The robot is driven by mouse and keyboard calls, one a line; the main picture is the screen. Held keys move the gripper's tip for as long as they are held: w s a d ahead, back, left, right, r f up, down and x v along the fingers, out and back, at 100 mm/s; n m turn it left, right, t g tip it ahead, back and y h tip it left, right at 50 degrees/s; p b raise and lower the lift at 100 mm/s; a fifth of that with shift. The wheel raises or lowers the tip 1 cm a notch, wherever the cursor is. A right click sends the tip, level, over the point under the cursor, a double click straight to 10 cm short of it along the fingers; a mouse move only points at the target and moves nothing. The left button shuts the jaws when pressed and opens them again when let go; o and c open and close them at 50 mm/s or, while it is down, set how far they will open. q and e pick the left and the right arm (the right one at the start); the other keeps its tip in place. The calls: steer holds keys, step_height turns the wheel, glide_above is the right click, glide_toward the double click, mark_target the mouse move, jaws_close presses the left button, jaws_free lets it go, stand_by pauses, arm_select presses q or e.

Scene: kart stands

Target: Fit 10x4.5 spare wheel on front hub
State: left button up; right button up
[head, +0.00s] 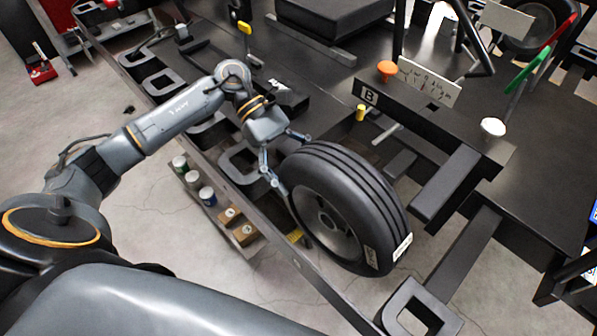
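A black wheel (354,191) with a ribbed tyre and a grey rim stands upright, slightly tilted, between a long dark rail and the kart stand. White labels show on its lower side; their text is too small to read. My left gripper (295,164) is at the upper left of the tyre, its fingers spread across the tyre's width, one at each side edge, and it looks shut on the tyre. The front hub is not visible; the wheel and frame may hide it. I cannot tell whether the wheel touches the hub or floor. My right gripper is not in view.
The black stand (445,185) has a plate marked B, an orange knob (386,68), a white knob (493,126) and a yellow one (360,113). The dark rail (325,288) runs along the near side.

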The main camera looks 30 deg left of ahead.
arm_select(q)
steer(key=shift+r+g+h+b, duration=0.3)
steer(key=shift+h+b, duration=0.4)
steer(key=shift+b, duration=0.45)
steer(key=shift+b, duration=1.25)
stand_by(1.1)
steer(key=shift+w+d+b, duration=0.2)
steer(key=shift+w+b, duration=0.25)
steer(key=shift+w, duration=0.15)
steer(key=shift+w+d+b, duration=0.2)
steer(key=shift+w+b, duration=0.2)
steer(key=shift+w, duration=0.2)
stand_by(0.7)
steer(key=shift+w+d+b, duration=0.3)
steer(key=shift+w+b, duration=0.35)
steer(key=shift+w, duration=0.3)
stand_by(0.3)
steer(key=o, duration=1.5)
steer(key=shift+o, duration=1.3)
steer(key=shift+s, duration=0.1)
steer(key=shift+f, duration=0.15)
